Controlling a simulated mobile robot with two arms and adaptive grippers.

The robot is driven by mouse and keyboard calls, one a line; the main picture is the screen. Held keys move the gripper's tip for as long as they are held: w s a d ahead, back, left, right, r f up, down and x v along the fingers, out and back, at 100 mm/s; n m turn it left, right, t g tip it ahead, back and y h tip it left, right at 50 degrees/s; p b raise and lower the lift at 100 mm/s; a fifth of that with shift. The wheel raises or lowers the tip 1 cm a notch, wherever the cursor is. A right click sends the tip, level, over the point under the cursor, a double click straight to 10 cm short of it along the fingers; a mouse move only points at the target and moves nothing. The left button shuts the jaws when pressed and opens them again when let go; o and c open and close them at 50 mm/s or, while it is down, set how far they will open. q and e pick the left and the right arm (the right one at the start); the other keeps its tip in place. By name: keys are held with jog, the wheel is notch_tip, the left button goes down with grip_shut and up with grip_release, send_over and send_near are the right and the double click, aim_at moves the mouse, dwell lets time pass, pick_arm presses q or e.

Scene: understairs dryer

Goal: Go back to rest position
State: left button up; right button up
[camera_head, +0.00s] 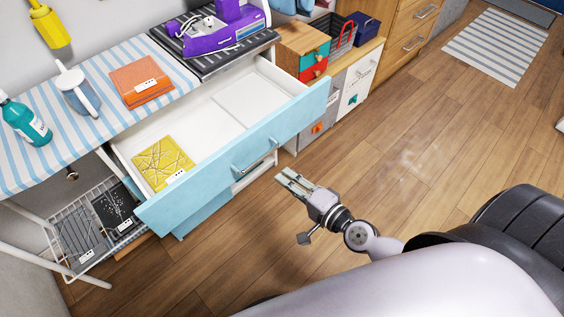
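My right gripper (284,177) is over the wooden floor, in front of the open blue drawer (220,163) and apart from it. Its two fingers show a gap with nothing between them. My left gripper is not in view. The drawer is pulled out, with a yellow patterned item (163,160) lying in its left part and a white divided interior.
A purple device (222,32) stands behind the drawer. A wire rack (75,220) is lower left. Floor (420,140) to the right is clear.

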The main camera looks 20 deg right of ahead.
jog(key=s+d+f+n+g+h+p, duration=0.1)
jog(key=s+d+f+n+g, duration=0.15)
jog(key=f, duration=0.65)
jog(key=s+d+f+n+g+h+p, duration=0.1)
jog(key=s+f+n+g, duration=0.2)
jog(key=f, duration=0.5)
jog(key=s+d+f+n+g+h, duration=0.1)
jog(key=s+d+f+n, duration=0.2)
jog(key=f, duration=0.6)
jog(key=s+f+n+g, duration=0.2)
jog(key=s+f, duration=0.2)
jog(key=s, duration=0.4)
jog(key=s+f+n+g+h+p, duration=0.1)
jog(key=s+f+n+g, duration=0.1)
jog(key=s+f, duration=0.3)
jog(key=s+a+f+n+g+h+p, duration=0.1)
jog(key=s+f+n+g, duration=0.2)
jog(key=s, duration=0.8)
jog(key=shift+s+f+n, duration=0.4)
jog(key=shift+f+n, duration=0.15)
jog(key=shift+f, duration=0.2)
